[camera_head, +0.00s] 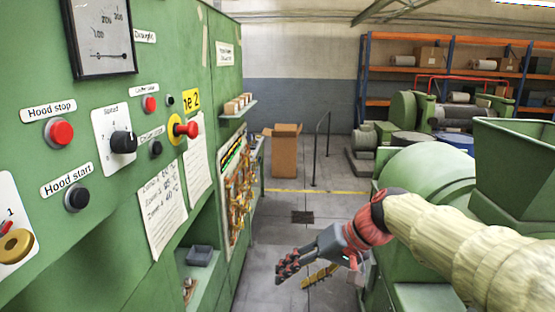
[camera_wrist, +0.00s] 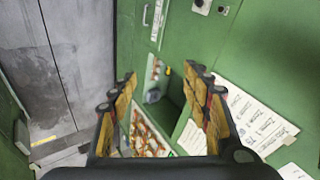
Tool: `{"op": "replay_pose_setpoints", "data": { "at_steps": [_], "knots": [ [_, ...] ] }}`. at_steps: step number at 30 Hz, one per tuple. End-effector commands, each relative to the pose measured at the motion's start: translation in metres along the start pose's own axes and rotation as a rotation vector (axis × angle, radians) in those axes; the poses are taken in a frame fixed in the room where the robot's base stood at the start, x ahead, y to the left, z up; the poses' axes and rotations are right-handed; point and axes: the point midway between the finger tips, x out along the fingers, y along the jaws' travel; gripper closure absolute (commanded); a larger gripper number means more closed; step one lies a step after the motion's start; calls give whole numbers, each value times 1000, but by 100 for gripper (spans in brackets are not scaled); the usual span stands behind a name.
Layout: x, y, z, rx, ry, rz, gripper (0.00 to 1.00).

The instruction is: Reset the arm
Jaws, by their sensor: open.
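My gripper (camera_head: 288,266) hangs in the aisle at the lower middle of the head view, at the end of my arm, which reaches in from the right. Its fingers point left toward the green control panel (camera_head: 100,190) and are apart from it. In the wrist view the gripper (camera_wrist: 163,105) is open, with its two padded fingers spread and nothing between them. Beyond the fingers the wrist view shows the panel's lower recess and pinned paper sheets.
The panel carries a red hood stop button (camera_head: 61,132), a black hood start button (camera_head: 77,198) and a speed knob (camera_head: 123,142). Green machinery (camera_head: 425,170) stands close on the right. A cardboard box (camera_head: 285,155) stands farther down the aisle. The aisle floor between is mostly free.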

Motion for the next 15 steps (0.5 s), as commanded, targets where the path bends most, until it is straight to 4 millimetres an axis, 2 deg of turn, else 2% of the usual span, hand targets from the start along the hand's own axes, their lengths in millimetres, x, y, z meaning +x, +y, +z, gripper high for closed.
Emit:
{"op": "replay_pose_setpoints", "data": {
  "at_steps": [1, 9, 12, 15],
  "knots": [
    [11, 27, 29, 30, -4, 73, 52],
    [32, 152, 165, 91, 53, 457, 52],
    [38, 188, 208, 52, 87, 556, 52],
    [47, 216, 244, -9, 110, 623, 52]
  ]
}}
